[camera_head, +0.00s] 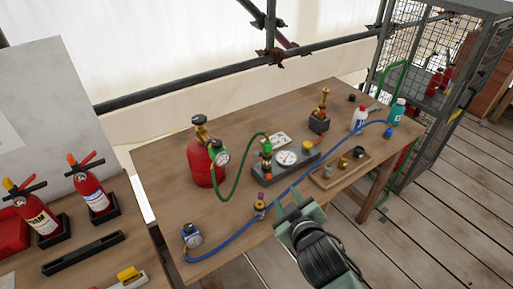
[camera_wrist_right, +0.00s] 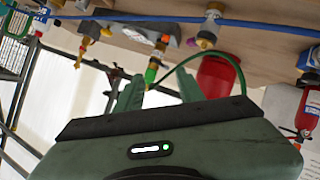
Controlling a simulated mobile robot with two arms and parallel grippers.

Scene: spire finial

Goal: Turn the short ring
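My right gripper (camera_head: 297,202) is at the front edge of the wooden table (camera_head: 230,225), empty. In the right wrist view its two green fingers (camera_wrist_right: 158,92) stand apart. Beyond them is an upright fitting (camera_wrist_right: 153,70) with green, yellow and orange bands, which stands on the grey gauge block (camera_head: 268,176). The fitting also shows in the head view (camera_head: 267,150). A brass fitting with a purple tip (camera_head: 260,205) stands left of the gripper, apart from it. I cannot tell which small band is the short ring. My left gripper is not in view.
A red cylinder (camera_head: 200,165) with a green hose (camera_head: 238,180) stands at the left of the table. A blue hose (camera_head: 300,180) crosses the tabletop. A wooden tray (camera_head: 325,183) holds small fittings.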

